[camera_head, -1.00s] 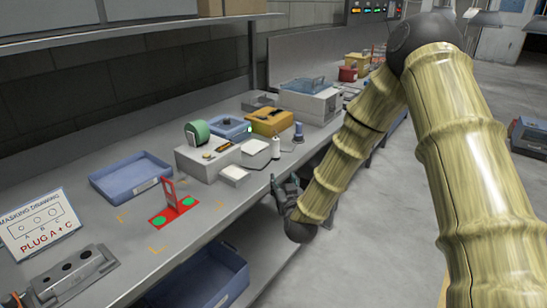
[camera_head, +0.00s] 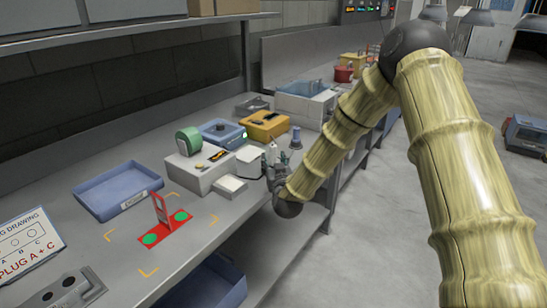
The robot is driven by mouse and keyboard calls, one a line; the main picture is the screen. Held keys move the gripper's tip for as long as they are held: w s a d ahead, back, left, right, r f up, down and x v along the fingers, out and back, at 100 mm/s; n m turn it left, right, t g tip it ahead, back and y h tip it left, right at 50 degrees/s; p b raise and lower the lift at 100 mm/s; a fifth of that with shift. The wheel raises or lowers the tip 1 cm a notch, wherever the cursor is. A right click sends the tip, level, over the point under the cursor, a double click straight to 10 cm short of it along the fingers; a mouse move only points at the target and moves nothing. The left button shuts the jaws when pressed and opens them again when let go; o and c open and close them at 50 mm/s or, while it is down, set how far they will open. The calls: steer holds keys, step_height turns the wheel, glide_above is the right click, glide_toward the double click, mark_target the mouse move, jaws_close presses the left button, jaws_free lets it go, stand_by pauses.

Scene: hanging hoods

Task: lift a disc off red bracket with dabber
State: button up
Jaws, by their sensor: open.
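The red bracket (camera_head: 172,233) lies on the bench at centre left, with an upright red frame (camera_head: 159,206) rising from it. Two green discs, a near one (camera_head: 150,239) and a far one (camera_head: 181,216), lie on its flat base. My gripper (camera_head: 269,164) is open at the bench's front edge, right of the bracket and well apart from it. Its fingers are small and partly hidden by my arm. A small pale bottle-like thing (camera_head: 273,151) stands just behind the fingers; I cannot tell whether it is the dabber, or whether they touch it.
A blue tray (camera_head: 98,197) lies left of the bracket. A grey box (camera_head: 195,175), a white block (camera_head: 230,187) and a blue-grey spool-like thing (camera_head: 296,138) stand nearer the gripper. A sign (camera_head: 28,246) and a holed block (camera_head: 72,290) are at lower left. Yellow corner marks surround the bracket.

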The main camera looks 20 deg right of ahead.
mark_target(274, 156)
steer(key=shift+w+d+r+p, duration=0.1)
steer(key=shift+w+d+p, duration=0.15)
steer(key=shift+w, duration=0.95)
steer(key=shift+w+d+p, duration=0.15)
steer(key=shift+w+d, duration=0.15)
steer(key=shift+w, duration=0.85)
jaws_close()
